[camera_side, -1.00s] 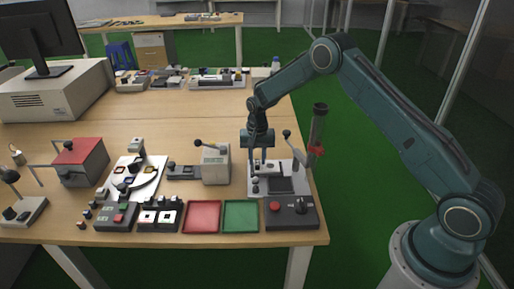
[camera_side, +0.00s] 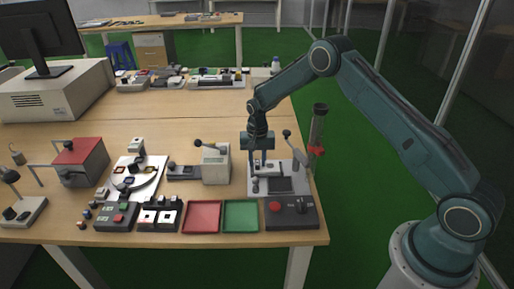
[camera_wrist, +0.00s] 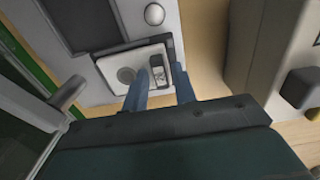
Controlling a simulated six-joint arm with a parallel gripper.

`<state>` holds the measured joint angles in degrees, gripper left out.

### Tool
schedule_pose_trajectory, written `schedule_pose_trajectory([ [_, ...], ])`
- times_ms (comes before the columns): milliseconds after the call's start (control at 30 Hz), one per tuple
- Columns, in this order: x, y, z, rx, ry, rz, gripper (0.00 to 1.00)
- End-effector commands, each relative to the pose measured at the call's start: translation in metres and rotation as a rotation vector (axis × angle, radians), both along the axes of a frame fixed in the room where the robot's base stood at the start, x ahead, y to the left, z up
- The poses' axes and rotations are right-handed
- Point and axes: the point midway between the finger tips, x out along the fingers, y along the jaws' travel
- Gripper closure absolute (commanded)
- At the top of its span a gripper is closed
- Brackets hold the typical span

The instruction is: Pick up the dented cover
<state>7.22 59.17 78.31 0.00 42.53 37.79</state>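My gripper (camera_side: 262,160) points straight down over the light grey fixture plate at the table's right end. In the wrist view, its two blue fingers (camera_wrist: 161,72) stand apart. Below them, a white plate-like part with a round grey mark (camera_wrist: 124,75), perhaps the cover, lies in a dark recess of the fixture. The left fingertip overlaps this part, and the right one is by the recess's right edge. A small grey-and-white detail (camera_wrist: 157,72) shows between the fingertips. I cannot make out a dent, or whether the fingers touch anything.
A lever (camera_side: 291,143) stands just right of my gripper, with a tall tube (camera_side: 318,130) beyond it. A grey box with a lever (camera_side: 216,165) stands close on the left. Red (camera_side: 202,230) and green (camera_side: 241,229) trays and a control box (camera_side: 290,222) line the front edge.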

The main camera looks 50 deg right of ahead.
Motion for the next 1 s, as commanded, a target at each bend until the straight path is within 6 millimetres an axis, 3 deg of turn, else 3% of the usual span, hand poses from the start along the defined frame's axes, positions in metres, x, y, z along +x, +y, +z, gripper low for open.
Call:
schedule_pose_trajectory([
  [133, 0.000, 0.000, 0.000, 0.000, 0.000, 0.000, 0.75],
  [267, 0.000, 0.000, 0.000, 0.000, 0.000, 0.000, 1.00],
  [1000, 0.000, 0.000, 0.020, 0.000, -0.001, 0.000, 1.00],
])
